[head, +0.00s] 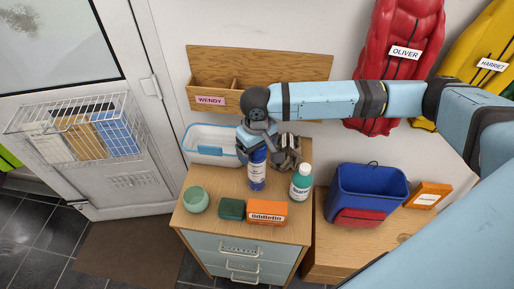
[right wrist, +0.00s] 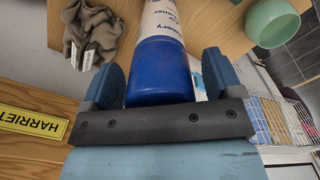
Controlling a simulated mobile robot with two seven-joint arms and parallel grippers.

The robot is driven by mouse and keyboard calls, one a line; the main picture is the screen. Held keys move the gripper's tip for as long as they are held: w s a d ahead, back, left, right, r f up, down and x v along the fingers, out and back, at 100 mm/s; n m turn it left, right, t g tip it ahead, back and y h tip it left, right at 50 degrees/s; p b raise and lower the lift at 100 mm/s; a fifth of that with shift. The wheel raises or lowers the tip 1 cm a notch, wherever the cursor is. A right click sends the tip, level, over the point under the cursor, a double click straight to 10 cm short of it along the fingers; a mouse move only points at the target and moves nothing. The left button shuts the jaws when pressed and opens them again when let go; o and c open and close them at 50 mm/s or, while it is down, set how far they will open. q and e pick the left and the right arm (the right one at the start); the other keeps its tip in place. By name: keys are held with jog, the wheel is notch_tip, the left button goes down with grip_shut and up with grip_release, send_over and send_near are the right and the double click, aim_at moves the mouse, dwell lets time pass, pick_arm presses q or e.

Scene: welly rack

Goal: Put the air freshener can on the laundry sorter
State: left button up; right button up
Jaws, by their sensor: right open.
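A blue can with a white label (head: 257,177) stands upright on the wooden top of a drawer unit (head: 214,215). The partly readable label ending in "ener" suggests the air freshener. My right gripper (head: 256,147) is over the can's upper end. In the right wrist view, the blue end of the can (right wrist: 160,75) lies between the open fingers (right wrist: 163,85), with a gap on each side. I cannot tell for sure which thing is the laundry sorter; a white tub with a blue rim (head: 207,150) sits behind the can. My left gripper is not in view.
Close around the can are grey gloves (head: 288,155), a green-and-white bottle (head: 301,184), an orange box (head: 267,212), a dark green box (head: 232,209) and a green bowl (head: 195,199). A blue bucket-like bag (head: 366,188) stands right. A wooden "WENDY" organizer (head: 285,67) is behind.

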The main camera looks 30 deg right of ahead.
pick_arm(q)
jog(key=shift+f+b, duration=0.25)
jog(key=shift+b, duration=0.05)
pick_arm(e)
notch_tip(320, 180, up, 12)
jog(key=shift+r, duration=0.1)
dwell(0.5)
